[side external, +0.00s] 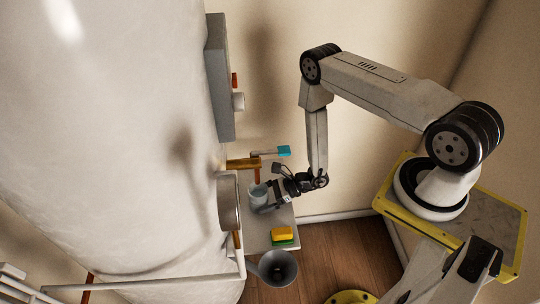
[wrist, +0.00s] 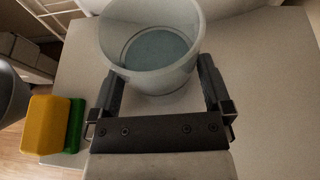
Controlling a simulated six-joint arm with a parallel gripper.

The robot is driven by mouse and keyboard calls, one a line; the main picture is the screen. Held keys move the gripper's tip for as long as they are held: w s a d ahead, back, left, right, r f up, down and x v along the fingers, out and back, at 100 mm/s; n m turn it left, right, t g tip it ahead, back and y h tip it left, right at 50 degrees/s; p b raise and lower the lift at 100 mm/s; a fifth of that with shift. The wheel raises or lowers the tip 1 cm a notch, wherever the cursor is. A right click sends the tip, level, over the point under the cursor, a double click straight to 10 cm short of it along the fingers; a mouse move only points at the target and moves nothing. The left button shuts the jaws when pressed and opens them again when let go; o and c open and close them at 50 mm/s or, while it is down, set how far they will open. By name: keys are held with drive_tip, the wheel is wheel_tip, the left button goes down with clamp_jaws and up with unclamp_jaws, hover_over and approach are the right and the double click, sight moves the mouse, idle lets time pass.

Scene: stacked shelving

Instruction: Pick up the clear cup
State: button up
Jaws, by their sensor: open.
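The clear cup (side external: 258,193) stands upright on a light shelf surface (side external: 257,237) in the side external view. It is large in the wrist view (wrist: 152,75), translucent with an open top and a bluish-grey bottom. My gripper (side external: 270,204) is at the cup. In the wrist view, my gripper (wrist: 162,85) is open, with one finger on the left and one on the right of the cup's near side. Whether the fingers touch the cup wall I cannot tell.
A yellow and green sponge-like block (side external: 283,234) lies on the same surface; it shows at left in the wrist view (wrist: 52,125). A dark grey funnel-shaped thing (side external: 278,268) is below the shelf's edge. A teal item (side external: 284,151) is behind. The surface right of the cup is clear.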

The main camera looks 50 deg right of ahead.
drive_tip(key=shift+w+a+f, duration=0.25)
drive_tip(key=shift+w+a, duration=0.2)
drive_tip(key=shift+a, duration=0.05)
drive_tip(key=c, duration=1.3)
drive_tip(key=shift+r, duration=0.35)
drive_tip(key=shift+r, duration=0.35)
drive_tip(key=shift+s+d, duration=1.9)
drive_tip(key=shift+d, duration=0.35)
drive_tip(key=shift+s+d, duration=1.95)
drive_tip(key=shift+d, duration=0.25)
drive_tip(key=shift+s+d, duration=1.9)
drive_tip(key=shift+d, duration=0.35)
drive_tip(key=shift+s+d, duration=0.1)
drive_tip(key=shift+d, duration=0.05)
